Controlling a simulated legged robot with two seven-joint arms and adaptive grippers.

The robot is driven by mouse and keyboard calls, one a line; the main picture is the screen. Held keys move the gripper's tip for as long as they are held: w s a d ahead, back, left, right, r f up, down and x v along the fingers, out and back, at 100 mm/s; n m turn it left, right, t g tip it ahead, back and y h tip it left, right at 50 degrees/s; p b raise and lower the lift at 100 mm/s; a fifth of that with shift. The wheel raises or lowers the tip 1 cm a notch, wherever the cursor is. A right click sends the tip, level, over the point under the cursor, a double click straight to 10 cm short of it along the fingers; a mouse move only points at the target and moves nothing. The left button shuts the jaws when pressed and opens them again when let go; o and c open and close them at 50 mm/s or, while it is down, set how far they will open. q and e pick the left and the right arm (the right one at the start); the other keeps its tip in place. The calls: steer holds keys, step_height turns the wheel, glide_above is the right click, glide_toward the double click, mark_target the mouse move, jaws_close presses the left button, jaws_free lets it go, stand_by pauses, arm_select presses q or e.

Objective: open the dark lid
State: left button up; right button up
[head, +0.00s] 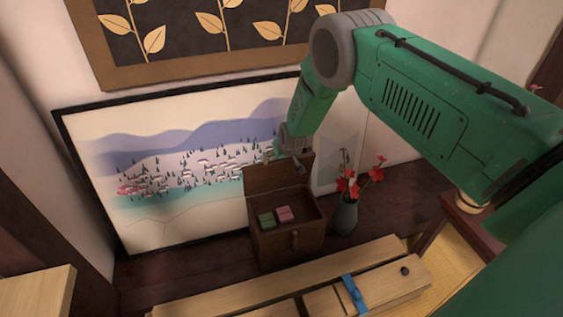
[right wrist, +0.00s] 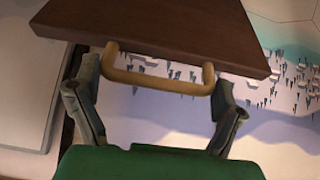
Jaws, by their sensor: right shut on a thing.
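A dark wooden box (head: 285,247) stands on the floor against the framed landscape picture. Its dark lid (head: 268,177) is raised, tilted up at the box's back edge, and the inside shows. A green block (head: 266,221) and a pink block (head: 284,214) lie inside. My right gripper (head: 289,150) is at the lid's upper edge. In the right wrist view the lid (right wrist: 160,30) carries a light wooden bar handle (right wrist: 160,82), and my right gripper (right wrist: 165,68) has a finger at each end of it, shut on it. My left gripper is not in view.
A vase (head: 345,216) with red flowers stands right of the box. A pale wooden bench (head: 230,295) with a blue strap (head: 354,294) lies in front. The framed landscape (head: 190,150) is close behind the lid. Dark floor shows left of the box.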

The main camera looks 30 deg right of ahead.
steer(key=shift+w+d+f, duration=0.1)
steer(key=shift+d, duration=0.3)
steer(key=o, duration=1.4)
steer(key=shift+o, duration=0.2)
steer(key=shift+f, duration=0.1)
steer(key=v, duration=1.1)
steer(key=shift+r, duration=0.35)
steer(key=shift+s, duration=0.2)
